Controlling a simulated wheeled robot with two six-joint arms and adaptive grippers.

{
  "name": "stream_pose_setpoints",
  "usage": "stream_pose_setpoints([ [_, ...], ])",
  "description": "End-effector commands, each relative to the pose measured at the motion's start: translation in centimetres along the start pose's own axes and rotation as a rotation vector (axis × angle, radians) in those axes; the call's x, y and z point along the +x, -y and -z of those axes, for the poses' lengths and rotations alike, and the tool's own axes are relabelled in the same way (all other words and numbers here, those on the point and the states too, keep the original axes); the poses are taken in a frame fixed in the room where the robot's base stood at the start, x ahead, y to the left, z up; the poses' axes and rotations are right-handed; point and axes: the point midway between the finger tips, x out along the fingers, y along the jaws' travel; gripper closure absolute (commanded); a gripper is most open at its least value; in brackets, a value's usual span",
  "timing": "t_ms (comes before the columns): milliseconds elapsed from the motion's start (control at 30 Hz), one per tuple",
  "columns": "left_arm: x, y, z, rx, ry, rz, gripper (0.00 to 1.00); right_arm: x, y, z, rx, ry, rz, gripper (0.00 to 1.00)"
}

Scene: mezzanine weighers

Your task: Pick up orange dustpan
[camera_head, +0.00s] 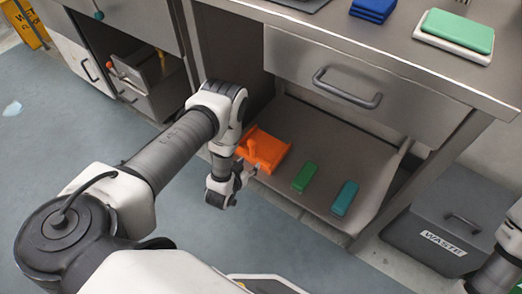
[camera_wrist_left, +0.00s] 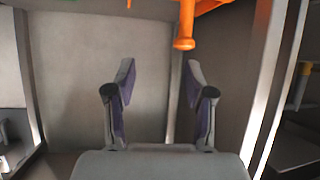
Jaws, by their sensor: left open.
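The orange dustpan (camera_head: 268,150) lies on the low grey shelf under the counter, at its left end. Its handle (camera_wrist_left: 186,28) shows at the top of the left wrist view, with part of the orange body cut off by the frame edge. My left gripper (camera_head: 246,171) is beside the dustpan's near left side in the head view. In the left wrist view its two fingers (camera_wrist_left: 160,78) stand apart with nothing between them, and the handle end is beyond the right fingertip. My right gripper is not in view; only part of that arm shows at the lower right.
A green block (camera_head: 305,177) and a teal block (camera_head: 344,198) lie on the shelf (camera_head: 325,145) right of the dustpan. A drawer (camera_head: 345,92) and the countertop overhang it. A grey waste bin (camera_head: 450,225) stands at right.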

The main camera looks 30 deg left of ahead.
Motion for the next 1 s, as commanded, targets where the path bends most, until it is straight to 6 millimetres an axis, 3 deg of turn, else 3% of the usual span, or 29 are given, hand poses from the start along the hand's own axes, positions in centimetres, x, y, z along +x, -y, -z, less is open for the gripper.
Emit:
stream_pose_setpoints([
  [33, 3.8, 1.5, -4.1, 0.004, -0.105, 0.006, 0.46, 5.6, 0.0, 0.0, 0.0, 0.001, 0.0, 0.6],
  [100, 6.1, 2.9, -4.9, 0.012, -0.253, 0.005, 0.46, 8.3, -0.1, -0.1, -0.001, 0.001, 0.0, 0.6],
  [200, 7.6, 4.3, -5.3, 0.025, -0.404, 0.001, 0.46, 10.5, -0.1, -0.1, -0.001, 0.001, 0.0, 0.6],
  [467, 9.7, 5.0, -3.6, 0.035, -0.503, -0.006, 0.46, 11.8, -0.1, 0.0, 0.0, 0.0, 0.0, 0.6],
  [800, 14.6, 4.5, -1.5, 0.035, -0.499, -0.006, 0.46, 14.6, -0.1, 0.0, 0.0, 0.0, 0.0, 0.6],
  [1000, 14.8, 4.5, -1.1, 0.035, -0.496, -0.006, 0.46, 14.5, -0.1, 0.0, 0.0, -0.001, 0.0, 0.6],
])
